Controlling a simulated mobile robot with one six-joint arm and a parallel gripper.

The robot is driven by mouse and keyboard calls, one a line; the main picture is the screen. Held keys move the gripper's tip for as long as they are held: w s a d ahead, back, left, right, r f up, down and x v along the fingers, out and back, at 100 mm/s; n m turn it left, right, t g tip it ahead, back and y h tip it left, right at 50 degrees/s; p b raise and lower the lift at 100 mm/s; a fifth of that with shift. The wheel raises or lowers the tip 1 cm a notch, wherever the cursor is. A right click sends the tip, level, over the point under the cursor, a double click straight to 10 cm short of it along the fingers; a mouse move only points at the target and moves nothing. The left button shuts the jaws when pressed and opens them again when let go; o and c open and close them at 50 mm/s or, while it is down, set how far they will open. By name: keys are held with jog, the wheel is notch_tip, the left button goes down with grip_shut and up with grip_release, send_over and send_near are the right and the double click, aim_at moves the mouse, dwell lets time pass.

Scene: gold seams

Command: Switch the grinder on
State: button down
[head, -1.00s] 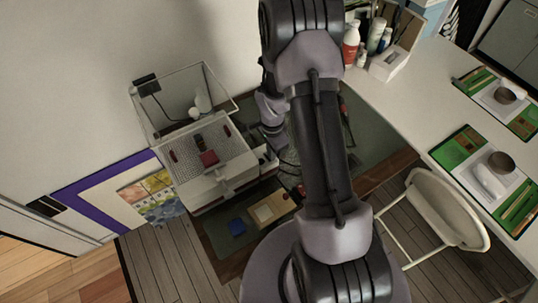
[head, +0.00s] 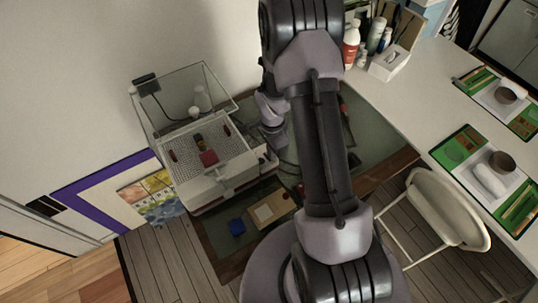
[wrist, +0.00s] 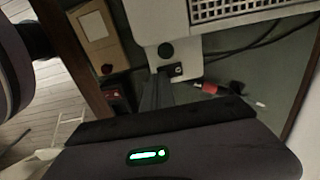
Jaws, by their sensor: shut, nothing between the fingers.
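The grinder (head: 215,188) is a white machine with a mesh top and a clear box-like guard, standing left of my arm in the head view. In the wrist view its white front (wrist: 148,22) carries a dark round knob (wrist: 165,49) and a small dark switch (wrist: 176,70) below it. My gripper (wrist: 158,78) is shut and empty, its grey fingers pointing at the grinder's lower front, close to the switch. I cannot tell whether they touch it. My arm hides most of the gripper in the head view.
A beige box with a dark knob (wrist: 94,27) stands left of the grinder in the wrist view. Cables and a red-ended item (wrist: 209,88) lie to the right. A white table (head: 425,105) and a chair (head: 440,210) stand right of my arm.

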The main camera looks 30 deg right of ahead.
jog(key=shift+f+b, duration=0.7)
jog(key=shift+f, duration=0.1)
jog(key=shift+r, duration=0.1)
jog(key=shift+r+p, duration=0.35)
jog(key=shift+r, duration=0.3)
dwell(0.4)
